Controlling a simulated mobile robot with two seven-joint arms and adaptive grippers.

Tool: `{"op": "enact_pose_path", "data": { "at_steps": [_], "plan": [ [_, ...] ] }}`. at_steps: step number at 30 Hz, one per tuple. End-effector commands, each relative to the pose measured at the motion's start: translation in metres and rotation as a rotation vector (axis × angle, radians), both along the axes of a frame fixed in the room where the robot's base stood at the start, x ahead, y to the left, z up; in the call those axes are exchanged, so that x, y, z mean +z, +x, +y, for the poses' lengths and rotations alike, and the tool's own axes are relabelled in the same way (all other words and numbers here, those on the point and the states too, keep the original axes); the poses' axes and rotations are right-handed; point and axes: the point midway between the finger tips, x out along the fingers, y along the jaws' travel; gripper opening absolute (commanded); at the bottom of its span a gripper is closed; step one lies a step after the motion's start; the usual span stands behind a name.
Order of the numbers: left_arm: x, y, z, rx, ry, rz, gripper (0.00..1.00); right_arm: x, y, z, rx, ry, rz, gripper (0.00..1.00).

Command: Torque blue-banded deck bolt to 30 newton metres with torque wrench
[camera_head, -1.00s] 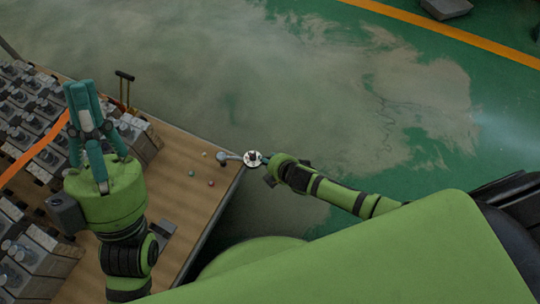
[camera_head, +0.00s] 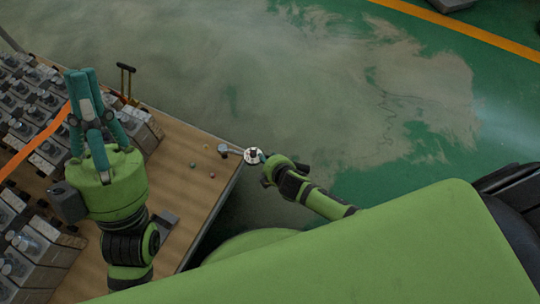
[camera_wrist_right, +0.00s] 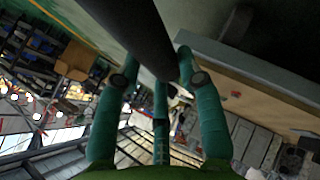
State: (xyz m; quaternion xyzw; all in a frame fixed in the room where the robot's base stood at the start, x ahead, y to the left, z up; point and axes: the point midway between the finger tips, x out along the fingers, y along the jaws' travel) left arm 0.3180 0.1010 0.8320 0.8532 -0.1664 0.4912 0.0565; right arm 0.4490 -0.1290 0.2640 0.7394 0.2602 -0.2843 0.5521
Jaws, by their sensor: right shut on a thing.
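The torque wrench, with a round white dial (camera_head: 254,155) and a grey end (camera_head: 224,149), is out past the right end of the wooden table. My right gripper (camera_head: 266,167) is at the dial's right side. In the right wrist view its teal fingers (camera_wrist_right: 158,85) close around a dark rod, part of the wrench (camera_wrist_right: 135,30). My left gripper (camera_head: 86,100) hangs over the left part of the table, fingers pointing up the picture. I see nothing between them, but their opening is unclear. I cannot make out the blue-banded deck bolt.
Grey valve blocks (camera_head: 35,105) crowd the table's left side, with an orange strip (camera_head: 38,143) across them. Small round pieces (camera_head: 211,175) lie on the bare wood (camera_head: 190,195). A yellow-and-black handled thing (camera_head: 127,75) stands at the far edge. Open floor lies beyond.

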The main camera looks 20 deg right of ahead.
Motion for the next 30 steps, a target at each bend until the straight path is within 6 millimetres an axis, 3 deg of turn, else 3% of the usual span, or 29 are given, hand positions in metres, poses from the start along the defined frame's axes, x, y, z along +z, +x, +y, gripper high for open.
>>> {"op": "enact_pose_path", "data": {
  "at_steps": [14,30],
  "plan": [
    [0.0,0.0,0.0,0.0,0.0,0.0,0.0,0.003,-0.002,0.005,-0.026,0.011,-0.006,0.0],
    [0.014,0.0,0.0,0.0,0.0,0.0,0.0,0.004,0.017,-0.006,0.117,0.007,-0.008,0.0]
  ]
}}
